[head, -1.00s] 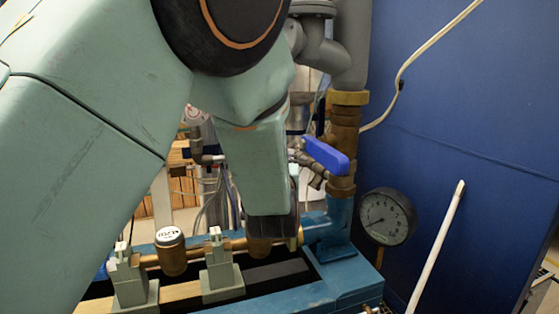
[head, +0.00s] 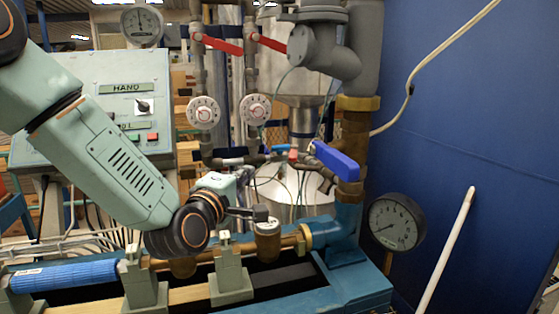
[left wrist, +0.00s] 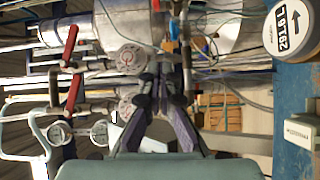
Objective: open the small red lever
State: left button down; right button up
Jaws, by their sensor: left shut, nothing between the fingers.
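Two red levers, a left one (head: 222,45) and a right one (head: 270,43), sit on vertical pipes at the top of the head view, both slanting down to the right. They also show in the left wrist view, as an upper red lever (left wrist: 70,48) and a lower one (left wrist: 75,93). A small red part (head: 293,155) sits on the pipework beside the blue handle; its shape is too small to tell. My left gripper (head: 259,212) is shut and empty, low in front of the pipes, well below the levers. Its fingers (left wrist: 160,82) show in the wrist view. My right gripper is out of view.
Two white dial meters (head: 203,112) (head: 256,109) hang below the levers. A blue valve handle (head: 334,161) and thick brass pipe (head: 352,140) stand to the right. A water meter (head: 267,240) is just below the gripper. A control box (head: 95,100) stands behind my left arm.

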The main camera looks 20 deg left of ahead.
aim_at(293, 160)
pick_arm(q)
jog(key=w+d, duration=0.3)
jog(key=w, duration=0.8)
jog(key=shift+w+n+p, duration=0.15)
jog(key=shift+n+p, duration=0.15)
jog(key=shift+n, duration=0.1)
jog(key=shift+a, duration=0.1)
jog(key=d, duration=0.1)
jog(key=d+b, duration=0.1)
jog(key=d, duration=0.1)
jog(key=shift+w+d, duration=0.2)
jog(key=shift+d, duration=0.05)
jog(key=shift+a, duration=0.15)
